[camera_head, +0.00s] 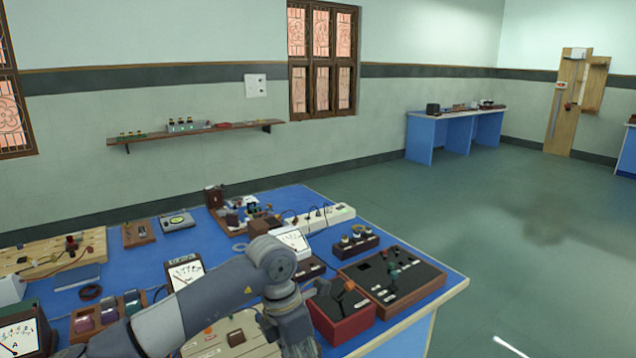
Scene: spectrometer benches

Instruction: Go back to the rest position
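My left arm comes in from the lower left over the blue bench (447,297). It bends at the wrist and points down among the instruments near the front of the bench. The end of the arm with my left gripper (292,345) is cut off by the bottom edge. Its fingertips are not visible, so I cannot tell whether it is open or holds something. My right gripper is not in view.
Beside the wrist are a red box (342,312), a dark-topped wooden box (385,281) and white-faced meters (293,241). A power strip (320,218) lies behind. Open floor (520,240) is to the right; another blue bench (455,135) stands far back.

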